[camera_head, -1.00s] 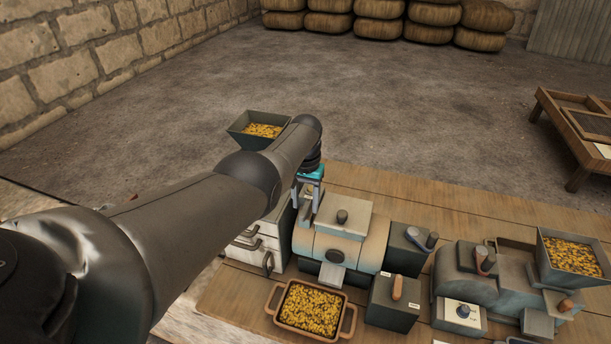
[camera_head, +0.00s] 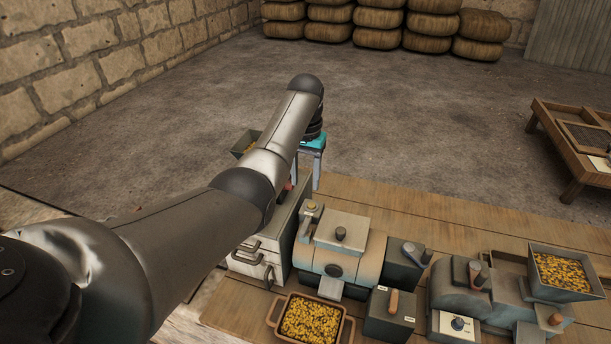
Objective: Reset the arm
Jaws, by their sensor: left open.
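My left arm comes in from the left and reaches across the picture to the upper middle. My left gripper (camera_head: 307,168), with a teal top and grey fingers, hangs below the wrist and points down. It is open, and I see nothing between its fingers. The arm hides part of the cabinet and of a dark hopper (camera_head: 243,144) with yellow pieces. My right gripper is not in view.
A handled tray (camera_head: 310,318) of yellow pieces stands at the front of the wooden table (camera_head: 400,207). A dark lever box (camera_head: 390,314) and a second machine with a filled hopper (camera_head: 561,272) stand to the right. The floor behind is clear up to stacked sacks (camera_head: 380,23).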

